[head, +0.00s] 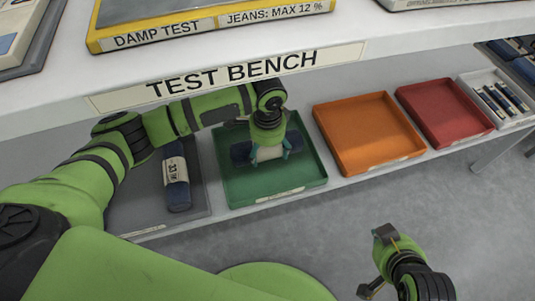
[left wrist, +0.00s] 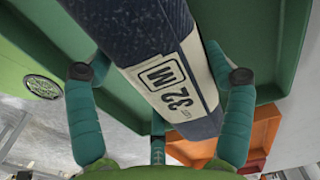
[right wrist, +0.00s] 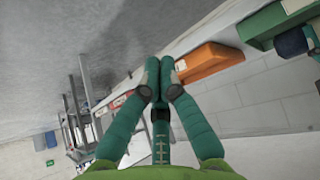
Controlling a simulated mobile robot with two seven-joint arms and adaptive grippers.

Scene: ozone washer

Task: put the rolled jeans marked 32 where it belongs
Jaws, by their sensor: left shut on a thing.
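To the right stand an orange tray (head: 365,130), a red tray (head: 440,110) and a white tray (head: 520,122) with several rolls. The TEST BENCH shelf (head: 225,75) overhangs my left arm.

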